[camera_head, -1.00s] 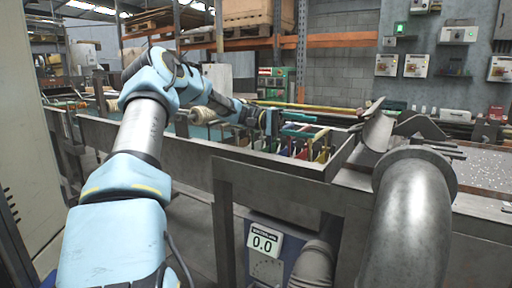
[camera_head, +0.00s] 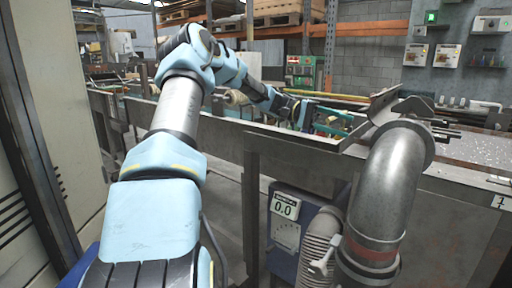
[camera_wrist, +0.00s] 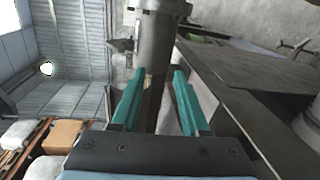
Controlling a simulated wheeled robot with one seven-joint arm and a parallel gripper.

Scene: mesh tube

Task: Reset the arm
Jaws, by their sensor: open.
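My arm reaches forward from the lower left of the head view, over the front wall of a long metal trough. My gripper (camera_head: 328,120) is at its far end, with teal fingers pointing right. In the wrist view my gripper (camera_wrist: 158,95) shows two teal fingers apart, with nothing held between them. A grey metal pipe stands beyond the fingers in that view; I cannot tell whether it is close to them.
A large curved metal pipe (camera_head: 392,185) stands at the right front. The metal trough (camera_head: 225,130) runs across the middle. A box with a 0.0 display (camera_head: 285,208) sits under the bench. A tall cabinet (camera_head: 45,100) stands close on the left.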

